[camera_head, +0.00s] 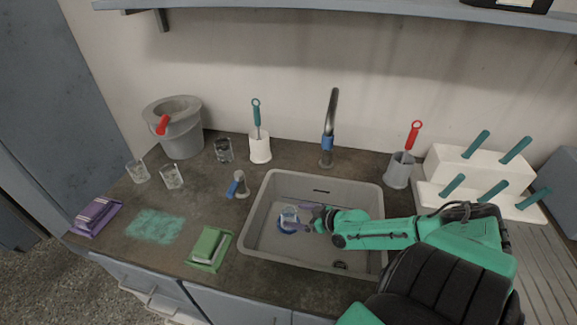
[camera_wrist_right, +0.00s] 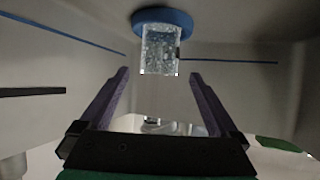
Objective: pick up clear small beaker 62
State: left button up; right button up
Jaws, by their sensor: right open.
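A small clear beaker (camera_head: 290,213) with a wet-looking, speckled wall sits in the sink, on or against a blue round piece (camera_head: 287,227). In the right wrist view the beaker (camera_wrist_right: 160,52) is ahead of the jaws, and the blue piece (camera_wrist_right: 162,20) is at its far end in the picture. My right gripper (camera_head: 310,215) reaches into the sink from the right. Its two purple fingers (camera_wrist_right: 158,82) are spread, with the beaker's near end about at the fingertips and centred between them. No beaker number is readable. My left gripper is not in view.
The grey sink's (camera_head: 258,205) walls surround the gripper. A faucet (camera_head: 329,130) stands behind. More clear glasses (camera_head: 171,177), a bucket (camera_head: 180,135), a green sponge pack (camera_head: 209,247) and a white brush holder (camera_head: 260,149) stand on the counter.

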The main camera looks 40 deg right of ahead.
aim_at(294, 220)
notch_tip(294, 220, down, 3)
jog(key=shift+r+b, duration=0.1)
jog(key=shift+b, duration=0.45)
jog(key=shift+w+f+b, duration=0.2)
jog(key=shift+f+b, duration=0.05)
jog(key=shift+b, duration=0.05)
jog(key=b+x, duration=0.1)
jog(key=x, duration=0.1)
jog(key=b+x, duration=0.1)
jog(key=x, duration=0.1)
jog(key=b+x, duration=0.1)
jog(key=x, duration=0.1)
jog(key=shift+w+r, duration=0.2)
jog(key=shift+r, duration=0.05)
jog(key=shift+w+a+f, duration=0.1)
jog(key=shift+w, duration=0.35)
jog(key=shift+s, duration=0.1)
jog(key=shift+c, duration=1)
grip_shut()
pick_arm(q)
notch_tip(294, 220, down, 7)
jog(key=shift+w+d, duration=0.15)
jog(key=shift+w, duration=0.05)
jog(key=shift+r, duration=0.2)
